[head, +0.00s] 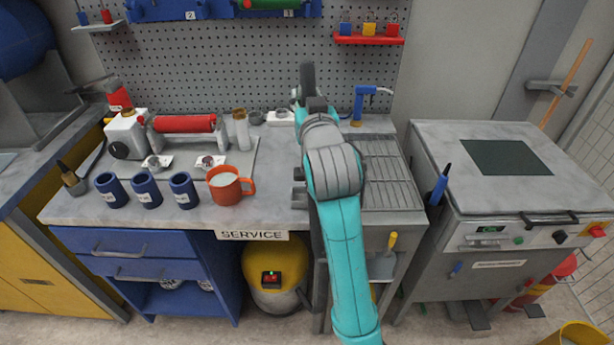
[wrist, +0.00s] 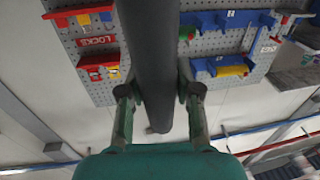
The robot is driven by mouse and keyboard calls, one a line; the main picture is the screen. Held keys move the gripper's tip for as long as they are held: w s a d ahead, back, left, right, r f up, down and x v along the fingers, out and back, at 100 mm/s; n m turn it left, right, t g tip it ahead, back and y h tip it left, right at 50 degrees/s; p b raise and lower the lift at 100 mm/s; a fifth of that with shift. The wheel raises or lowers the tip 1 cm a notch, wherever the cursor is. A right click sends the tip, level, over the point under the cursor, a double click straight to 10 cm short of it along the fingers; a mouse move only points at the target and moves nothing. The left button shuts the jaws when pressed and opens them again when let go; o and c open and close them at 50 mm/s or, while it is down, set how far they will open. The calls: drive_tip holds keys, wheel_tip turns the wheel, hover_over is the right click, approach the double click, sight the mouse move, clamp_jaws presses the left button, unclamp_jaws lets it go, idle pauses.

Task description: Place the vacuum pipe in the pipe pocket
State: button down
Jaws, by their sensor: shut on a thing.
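The vacuum pipe (wrist: 152,50) is a long dark grey tube. In the wrist view it runs from the top edge down between the fingers of my gripper (wrist: 157,90), and its rounded lower end shows near the palm. My gripper is shut on it, one finger on each side. In the head view my arm reaches over the bench, and its wrist hides most of the gripper; a dark grey upright part shows above it in front of the pegboard. I cannot make out the pipe pocket for certain in either view.
The service bench (head: 75,207) carries an orange mug (head: 224,192), several blue cups, a roller coater with a red roller (head: 185,124) and a slatted drain area (head: 385,165). A blue tap (head: 360,102) stands behind it. The pegboard (head: 225,65) holds red and blue racks.

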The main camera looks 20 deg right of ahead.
wheel_tip(320, 180, down, 8)
idle(0.5)
drive_tip(key=shift+f, duration=0.15)
drive_tip(key=c, duration=0.8)
unclamp_jaws()
drive_tip(key=shift+f, duration=0.1)
drive_tip(key=s+a, duration=0.1)
drive_tip(key=s, duration=1.1)
drive_tip(key=shift+a, duration=0.4)
